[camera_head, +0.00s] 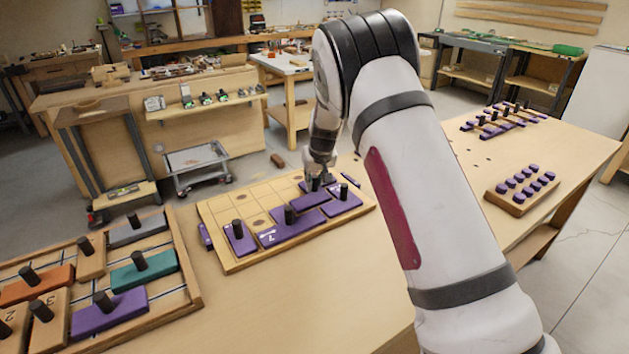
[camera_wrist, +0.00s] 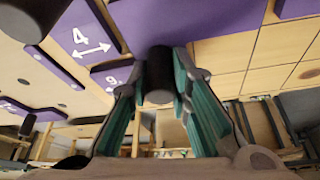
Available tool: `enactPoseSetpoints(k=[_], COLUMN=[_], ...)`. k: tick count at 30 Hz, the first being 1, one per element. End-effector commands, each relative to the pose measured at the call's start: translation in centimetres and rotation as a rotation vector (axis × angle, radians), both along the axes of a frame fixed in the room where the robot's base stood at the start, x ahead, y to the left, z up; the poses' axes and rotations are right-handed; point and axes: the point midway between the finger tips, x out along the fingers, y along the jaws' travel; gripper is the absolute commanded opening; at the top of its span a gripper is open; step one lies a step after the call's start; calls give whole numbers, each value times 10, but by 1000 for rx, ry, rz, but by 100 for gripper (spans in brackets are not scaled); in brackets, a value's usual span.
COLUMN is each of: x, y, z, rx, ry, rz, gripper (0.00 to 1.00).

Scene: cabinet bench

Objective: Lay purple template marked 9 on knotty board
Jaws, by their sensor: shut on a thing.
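The knotty board (camera_head: 250,262), a pale tray with a grid of light squares and dark knots, lies mid-bench in the head view. Several purple templates with black knobs lie on its near and right part. My gripper (camera_head: 319,178) is low over its far right part. In the wrist view my gripper (camera_wrist: 158,88) is shut on a black knob (camera_wrist: 158,70), with purple plate (camera_wrist: 190,18) behind it. A purple template marked 9 (camera_wrist: 112,75) shows just left of the knob, partly hidden by a finger.
A purple template marked 4 (camera_wrist: 85,38) lies close by in the wrist view. A rack (camera_head: 190,308) with orange, teal, grey and purple templates stands at left. A block of purple pegs (camera_head: 522,190) and more purple pieces (camera_head: 490,125) are at right. Bare bench lies before the board.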

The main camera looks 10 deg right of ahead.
Motion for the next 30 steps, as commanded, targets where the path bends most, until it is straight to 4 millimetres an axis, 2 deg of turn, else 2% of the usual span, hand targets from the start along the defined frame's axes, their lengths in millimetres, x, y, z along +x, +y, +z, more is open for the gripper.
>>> enactPoseSetpoints(k=[28, 29, 30], x=[0, 0, 0], y=[0, 0, 0], z=[-1, -1, -1], rx=[0, 0, 0], ry=[0, 0, 0], rz=[0, 0, 0], gripper=[0, 26, 35])
